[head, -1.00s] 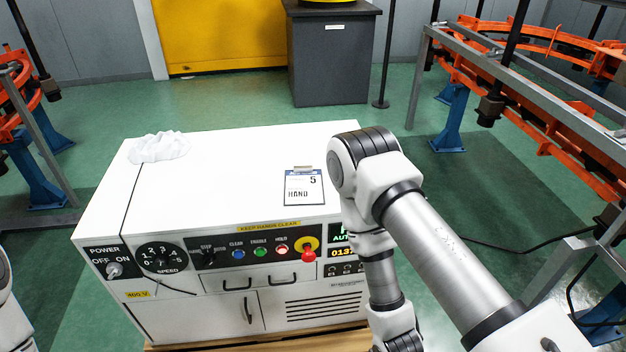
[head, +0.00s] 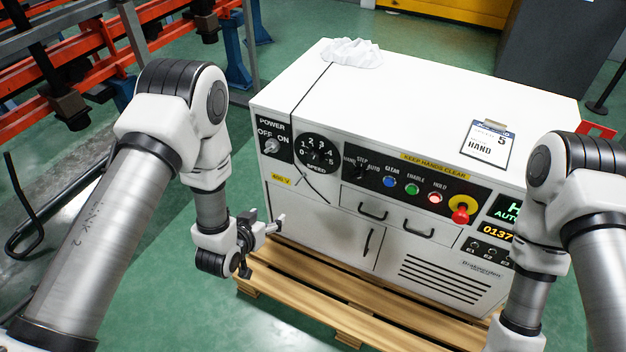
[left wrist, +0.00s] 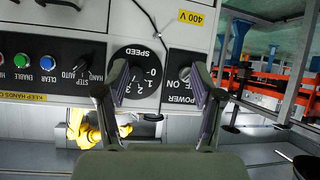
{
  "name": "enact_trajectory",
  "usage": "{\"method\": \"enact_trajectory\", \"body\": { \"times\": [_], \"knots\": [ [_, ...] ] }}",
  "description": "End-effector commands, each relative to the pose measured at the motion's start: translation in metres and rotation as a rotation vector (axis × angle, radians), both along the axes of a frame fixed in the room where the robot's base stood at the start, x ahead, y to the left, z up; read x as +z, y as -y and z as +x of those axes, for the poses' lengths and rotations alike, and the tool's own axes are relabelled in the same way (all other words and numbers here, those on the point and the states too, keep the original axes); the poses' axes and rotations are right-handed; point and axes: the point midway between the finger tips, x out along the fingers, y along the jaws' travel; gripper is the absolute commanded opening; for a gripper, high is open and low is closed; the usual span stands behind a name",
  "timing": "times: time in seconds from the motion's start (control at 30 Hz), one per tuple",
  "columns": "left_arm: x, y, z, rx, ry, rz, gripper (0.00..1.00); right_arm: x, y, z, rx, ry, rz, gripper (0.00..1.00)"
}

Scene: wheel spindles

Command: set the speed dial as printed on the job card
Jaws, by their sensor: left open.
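The speed dial (head: 317,150) is a black disc with white numbers on the white cabinet's front, at the upper left. It also shows upside down in the left wrist view (left wrist: 137,72), partly behind a finger. Its setting is too small to read. My left gripper (head: 278,224) is open and empty, below and left of the dial, apart from the panel. Its two fingers (left wrist: 160,88) show in the left wrist view. My right gripper is out of frame.
Left of the dial is the power switch (head: 271,146); right of it are a HAND/STEP/AUTO selector (head: 362,166), lit buttons and a red emergency knob (head: 460,215). A crumpled white cloth (head: 352,53) lies on top. The cabinet stands on a wooden pallet (head: 300,289).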

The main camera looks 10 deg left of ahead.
Motion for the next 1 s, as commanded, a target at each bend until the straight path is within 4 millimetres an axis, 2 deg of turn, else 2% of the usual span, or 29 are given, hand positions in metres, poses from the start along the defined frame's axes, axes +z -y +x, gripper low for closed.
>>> {"method": "enact_trajectory", "body": {
  "times": [0.03, 0.1, 0.2, 0.33, 0.43, 0.57, 0.9, 1.0],
  "knots": [
    [-0.019, 0.008, 0.027, -0.02, 0.102, -0.009, 0.67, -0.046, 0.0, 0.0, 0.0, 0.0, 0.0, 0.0],
    [-0.014, 0.02, 0.061, -0.053, 0.245, -0.022, 0.67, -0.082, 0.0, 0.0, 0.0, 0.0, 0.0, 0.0],
    [-0.006, 0.038, 0.099, -0.099, 0.419, -0.03, 0.67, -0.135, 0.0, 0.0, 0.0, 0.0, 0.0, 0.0],
    [0.001, 0.052, 0.121, -0.131, 0.526, -0.022, 0.67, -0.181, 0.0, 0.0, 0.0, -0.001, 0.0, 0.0],
    [0.006, 0.055, 0.124, -0.138, 0.553, -0.018, 0.67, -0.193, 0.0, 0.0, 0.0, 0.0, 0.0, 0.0],
    [0.012, 0.056, 0.13, -0.138, 0.561, -0.017, 0.67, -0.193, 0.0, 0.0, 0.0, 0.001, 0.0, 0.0],
    [0.012, 0.072, 0.187, -0.137, 0.559, -0.017, 0.67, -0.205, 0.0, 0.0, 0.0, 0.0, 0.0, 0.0],
    [0.012, 0.075, 0.197, -0.137, 0.557, -0.017, 0.67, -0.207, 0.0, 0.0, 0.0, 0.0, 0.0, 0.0]
  ]
}}
